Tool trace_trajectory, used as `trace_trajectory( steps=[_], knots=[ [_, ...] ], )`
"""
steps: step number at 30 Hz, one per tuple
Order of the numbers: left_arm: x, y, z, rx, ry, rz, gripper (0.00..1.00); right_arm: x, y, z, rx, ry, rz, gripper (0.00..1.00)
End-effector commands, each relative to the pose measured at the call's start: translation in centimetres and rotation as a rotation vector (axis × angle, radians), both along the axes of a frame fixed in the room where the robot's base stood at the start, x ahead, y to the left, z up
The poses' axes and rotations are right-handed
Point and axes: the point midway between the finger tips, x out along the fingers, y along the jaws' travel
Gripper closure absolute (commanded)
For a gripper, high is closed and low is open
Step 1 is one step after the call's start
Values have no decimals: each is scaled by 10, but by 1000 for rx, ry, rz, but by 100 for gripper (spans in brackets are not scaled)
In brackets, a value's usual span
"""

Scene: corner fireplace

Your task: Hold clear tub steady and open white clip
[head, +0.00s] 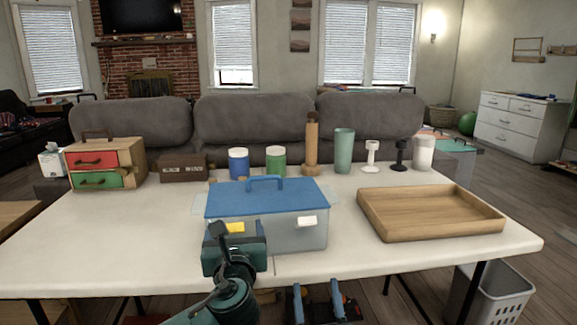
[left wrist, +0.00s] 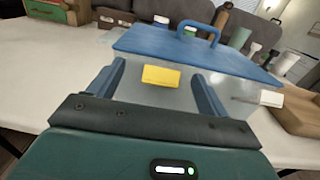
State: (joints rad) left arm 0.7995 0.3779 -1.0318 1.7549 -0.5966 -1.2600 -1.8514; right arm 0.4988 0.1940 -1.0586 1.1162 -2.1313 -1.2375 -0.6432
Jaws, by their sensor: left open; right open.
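The clear tub (head: 290,240) stands on the white table under a blue lid (head: 267,196) with a handle. Its white clip (head: 307,221) is at the front right and sticks out; it also shows in the left wrist view (left wrist: 270,98). A yellow clip (head: 236,227) is at the front left. My left gripper (head: 235,236) is at the tub's front left, its open fingers (left wrist: 157,78) on either side of the yellow clip; contact with the tub cannot be told. My right gripper (head: 318,297) is open and empty, low in front of the table edge.
A wooden tray (head: 430,213) lies right of the tub. Behind stand a blue jar (head: 238,163), a green jar (head: 276,161), a wooden bottle (head: 311,147), a green cup (head: 343,151) and goblets. A drawer box (head: 100,163) is at the left. The front left table is clear.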

Motion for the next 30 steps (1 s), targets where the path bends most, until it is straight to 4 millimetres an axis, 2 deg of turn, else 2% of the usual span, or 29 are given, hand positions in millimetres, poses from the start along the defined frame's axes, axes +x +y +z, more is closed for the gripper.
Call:
trace_trajectory(
  steps=[3, 10, 14, 24, 30],
  knots=[
    [0, 0, 0, 0, 0, 0, 13, 0, 0, 0, 0, 0, 0, 42],
    [-1, 0, 0, 0, 0, 0, 13, 0, 0, 0, 0, 0, 0, 42],
    [-10, -2, 0, 0, 0, -3, 13, 0, 0, 0, 0, 0, 0, 42],
    [-78, -14, -1, -1, 2, -4, 13, 0, 0, 0, 0, 0, 0, 42],
    [-108, -19, 0, 0, 1, -2, 13, 0, 0, 0, 0, 0, 0, 42]
  ],
)
